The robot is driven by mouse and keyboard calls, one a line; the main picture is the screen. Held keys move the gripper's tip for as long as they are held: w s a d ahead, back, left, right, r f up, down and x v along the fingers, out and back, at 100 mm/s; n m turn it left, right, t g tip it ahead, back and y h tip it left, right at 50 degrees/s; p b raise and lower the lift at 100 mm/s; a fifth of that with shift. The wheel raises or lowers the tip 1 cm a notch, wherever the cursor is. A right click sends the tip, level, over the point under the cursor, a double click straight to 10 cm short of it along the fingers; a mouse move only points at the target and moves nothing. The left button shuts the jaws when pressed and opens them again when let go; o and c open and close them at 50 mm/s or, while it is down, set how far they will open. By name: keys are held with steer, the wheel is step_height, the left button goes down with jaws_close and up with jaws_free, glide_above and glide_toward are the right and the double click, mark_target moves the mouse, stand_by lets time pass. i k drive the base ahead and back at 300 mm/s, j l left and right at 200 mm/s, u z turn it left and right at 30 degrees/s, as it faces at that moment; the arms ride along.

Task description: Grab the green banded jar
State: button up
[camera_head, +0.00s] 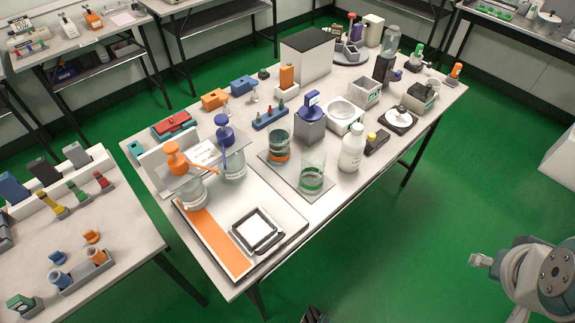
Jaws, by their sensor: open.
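The green banded jar (312,175) is a clear glass vessel with a green band low on its side. It stands upright on a grey square plate (283,177) near the front edge of the central table. A similar jar with an orange band (279,146) stands behind it, to the left on the same plate. Only dark tips of what looks like my gripper (314,315) show at the bottom edge, in front of the table and well apart from the jar. My gripper is open; the rest of it is out of frame.
A white bottle (352,148) stands close to the right of the jar. A blue-topped grey device (311,122) is behind it. Left is a board with an orange strip (215,243) and pump-topped jars (193,190). Open green floor (440,220) lies right of the table (335,203).

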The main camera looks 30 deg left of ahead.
mark_target(313, 167)
steer(key=i+u, duration=0.15)
steer(key=u, duration=0.25)
steer(key=i+l+u, duration=0.1)
steer(key=u, duration=0.3)
steer(key=i+l+u, duration=0.15)
steer(key=u, duration=0.25)
steer(key=i+l+u, duration=0.15)
steer(key=u, duration=0.2)
steer(key=i+l+u, duration=0.25)
steer(key=u, duration=0.15)
steer(key=i+l+u, duration=0.15)
steer(key=l+u, duration=0.3)
